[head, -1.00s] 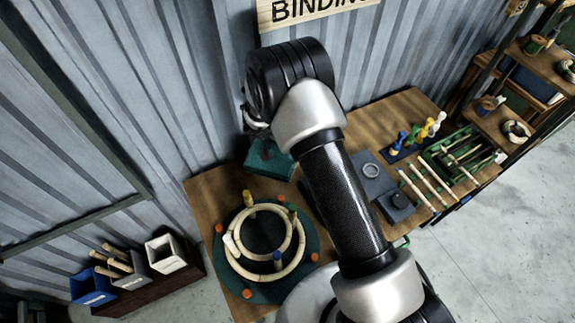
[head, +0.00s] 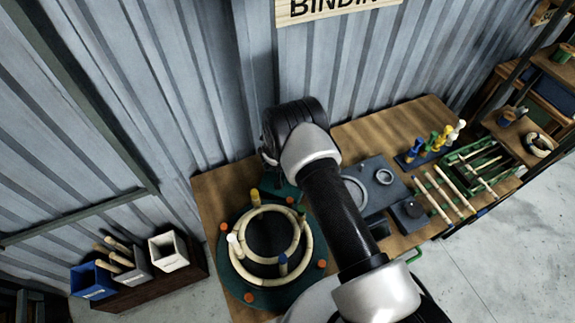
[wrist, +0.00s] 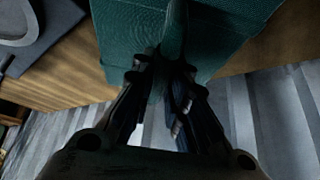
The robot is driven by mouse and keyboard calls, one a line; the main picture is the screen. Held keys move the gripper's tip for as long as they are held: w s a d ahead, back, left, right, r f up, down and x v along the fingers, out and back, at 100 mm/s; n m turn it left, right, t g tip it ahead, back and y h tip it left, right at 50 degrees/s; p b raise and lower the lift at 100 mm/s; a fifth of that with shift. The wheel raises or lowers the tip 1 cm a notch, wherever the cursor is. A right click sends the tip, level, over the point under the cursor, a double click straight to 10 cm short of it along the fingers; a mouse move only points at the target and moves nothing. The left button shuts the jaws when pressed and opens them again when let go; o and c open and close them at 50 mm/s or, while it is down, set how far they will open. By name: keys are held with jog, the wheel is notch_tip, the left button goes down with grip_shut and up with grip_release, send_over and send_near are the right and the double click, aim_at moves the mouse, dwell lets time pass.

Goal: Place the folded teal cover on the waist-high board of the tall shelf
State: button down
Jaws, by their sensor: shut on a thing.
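The folded teal cover (wrist: 120,40) fills the upper middle of the wrist view. My gripper (wrist: 165,66) is shut on a raised fold of it. In the head view only a small part of the cover (head: 283,187) shows below my arm's black joint, by the back edge of the workbench; my gripper is hidden there. I cannot tell whether the cover still touches the bench. A tall shelf with dark posts and wooden boards (head: 508,136) stands at the right edge of the head view, partly cut off.
The wooden workbench (head: 212,192) holds a round green bending jig (head: 227,270), grey plates (head: 378,172), loose rods (head: 446,192) and a green rack (head: 490,165). Bins (head: 168,250) stand at lower left. A corrugated wall (head: 200,90) rises behind. Bare floor (head: 500,235) lies at right.

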jog(key=shift+f, duration=0.1)
jog(key=c, duration=2)
grip_release()
jog(key=o, duration=0.4)
